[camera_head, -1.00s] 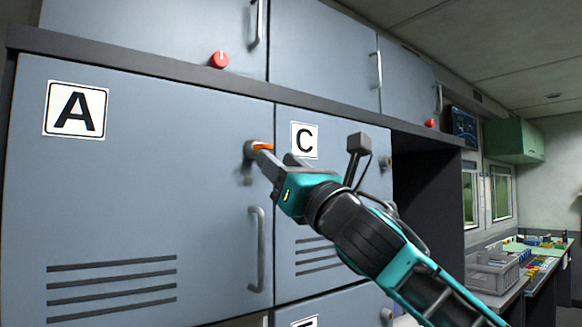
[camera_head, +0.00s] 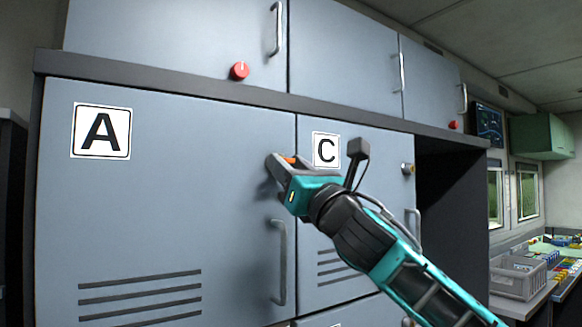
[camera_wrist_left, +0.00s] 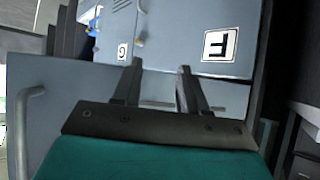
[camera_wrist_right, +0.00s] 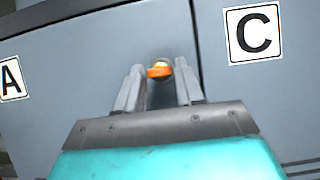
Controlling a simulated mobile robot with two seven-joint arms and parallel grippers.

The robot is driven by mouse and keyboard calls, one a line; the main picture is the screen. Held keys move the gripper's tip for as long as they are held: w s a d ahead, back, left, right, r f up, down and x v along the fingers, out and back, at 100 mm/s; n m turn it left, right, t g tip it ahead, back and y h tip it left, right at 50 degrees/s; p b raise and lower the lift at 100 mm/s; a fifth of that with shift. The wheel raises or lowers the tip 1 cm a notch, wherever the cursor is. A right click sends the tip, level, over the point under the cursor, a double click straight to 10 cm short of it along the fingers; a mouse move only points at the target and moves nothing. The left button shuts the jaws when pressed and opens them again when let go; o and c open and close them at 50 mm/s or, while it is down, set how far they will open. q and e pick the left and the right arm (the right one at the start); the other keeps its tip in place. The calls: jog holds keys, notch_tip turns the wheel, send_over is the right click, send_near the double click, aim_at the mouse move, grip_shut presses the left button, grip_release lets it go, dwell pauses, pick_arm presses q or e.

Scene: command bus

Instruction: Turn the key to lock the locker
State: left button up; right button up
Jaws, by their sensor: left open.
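The locker door marked A (camera_head: 185,185) is closed, flush with the door marked C (camera_head: 355,210). An orange-headed key (camera_head: 290,160) sits in the lock near door A's upper right edge. In the right wrist view the key (camera_wrist_right: 159,71) lies between the fingertips of my right gripper (camera_wrist_right: 160,75), with a gap visible around it. Its orange head looks roughly level there. My right gripper (camera_head: 277,165) is at the lock, and its finger hides the lock body in the head view. My left gripper (camera_wrist_left: 160,75) is open and empty, seen only in its own wrist view, facing other lockers.
A handle (camera_head: 279,262) stands out from door A below the lock. A red knob (camera_head: 239,71) is on the upper cabinet edge. Another lock (camera_head: 407,169) is on door C. A grey crate (camera_head: 517,277) stands on the counter at right.

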jog(key=c, duration=0.6)
jog(key=shift+w+d+r+n+g+y+p, duration=0.1)
jog(key=shift+n+g+y+p, duration=0.2)
jog(key=shift+n, duration=0.3)
jog(key=shift+d+r+n+g+y+p, duration=0.1)
jog(key=shift+n+g+y+p, duration=0.1)
jog(key=shift+n+y+p, duration=0.3)
jog(key=n+g+y, duration=0.1)
jog(key=n, duration=0.3)
jog(key=shift+f+g+b, duration=0.15)
jog(key=shift+g+b, duration=0.15)
jog(key=shift+g, duration=0.1)
jog(key=n+g, duration=0.1)
jog(key=n, duration=0.1)
jog(key=n+g+y, duration=0.1)
jog(key=shift+w+d+n, duration=0.15)
jog(key=shift+n, duration=0.25)
jog(key=shift+n+g+y, duration=0.4)
jog(key=shift+n+g, duration=0.4)
jog(key=shift+n, duration=0.1)
